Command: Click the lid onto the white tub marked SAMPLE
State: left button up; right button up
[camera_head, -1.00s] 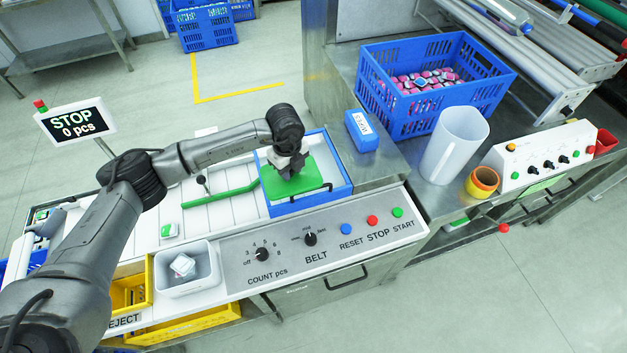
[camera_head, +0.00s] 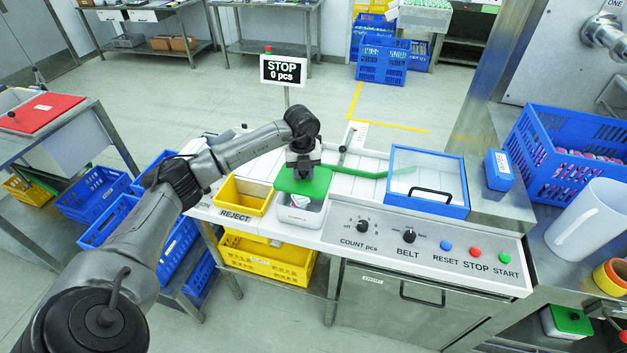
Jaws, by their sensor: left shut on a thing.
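The green lid (camera_head: 318,184) is held flat in my left gripper (camera_head: 301,172), which is shut on it from above. The white tub (camera_head: 300,219) stands at the front edge of the machine, right of the yellow REJECT bin. The lid is over the tub's back part. The tub's front opening still shows, with something pale inside, so the lid looks apart from the rim or set back from it. I cannot make out the marking on the tub. My right gripper is not in view.
The yellow REJECT bin (camera_head: 243,195) stands close on the tub's left. A blue-framed clear cover (camera_head: 428,207) with a black handle and a green guide bar (camera_head: 362,173) lie to the right. The control panel (camera_head: 425,239) runs along the front. A white jug (camera_head: 586,222) stands far right.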

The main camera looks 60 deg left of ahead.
aim_at(301, 178)
pick_arm(q)
jog(key=shift+s+a, duration=0.2)
jog(key=shift+s, duration=0.1)
jog(key=shift+f+b, duration=0.55)
jog(key=shift+b, duration=0.1)
notch_tip(301, 178, down, 3)
jog(key=b, duration=0.2)
jog(key=shift+b, duration=0.35)
jog(key=shift+f+b, duration=0.45)
jog(key=shift+f, duration=0.7)
jog(key=shift+r+p, duration=0.1)
jog(key=shift+p, duration=0.2)
jog(key=shift+f, duration=0.25)
dwell(0.4)
jog(key=shift+f+p, duration=0.15)
jog(key=shift+p, duration=0.15)
dwell(0.4)
